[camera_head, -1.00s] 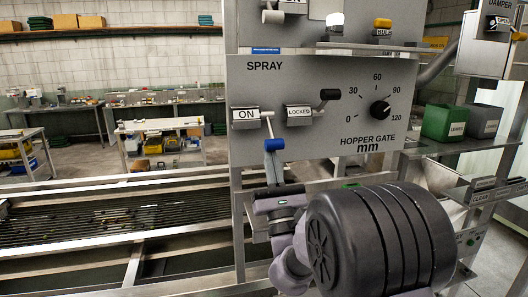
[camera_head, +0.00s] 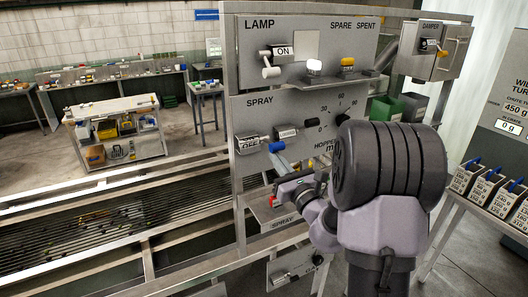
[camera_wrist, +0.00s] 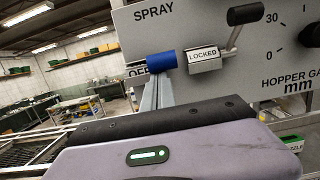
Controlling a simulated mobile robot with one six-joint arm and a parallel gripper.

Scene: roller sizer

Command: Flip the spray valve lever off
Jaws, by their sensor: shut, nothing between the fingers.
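The spray valve lever has a blue knob (camera_head: 277,147) and sits on the grey SPRAY panel; its plate (camera_head: 250,145) reads OFF. In the wrist view the blue knob (camera_wrist: 161,62) covers part of that plate, and OFF partly shows below it. My gripper (camera_head: 279,159) is shut, with nothing between its fingers. Its thin grey fingertips (camera_wrist: 158,82) are just under the blue knob; I cannot tell if they touch it.
A LOCKED plate (camera_wrist: 203,55) with a black-knobbed lever (camera_wrist: 245,15) is close right of the blue knob. The hopper gate dial (camera_head: 342,119) is farther right. The LAMP lever (camera_head: 271,71) is above. A slatted roller bed (camera_head: 70,225) lies left.

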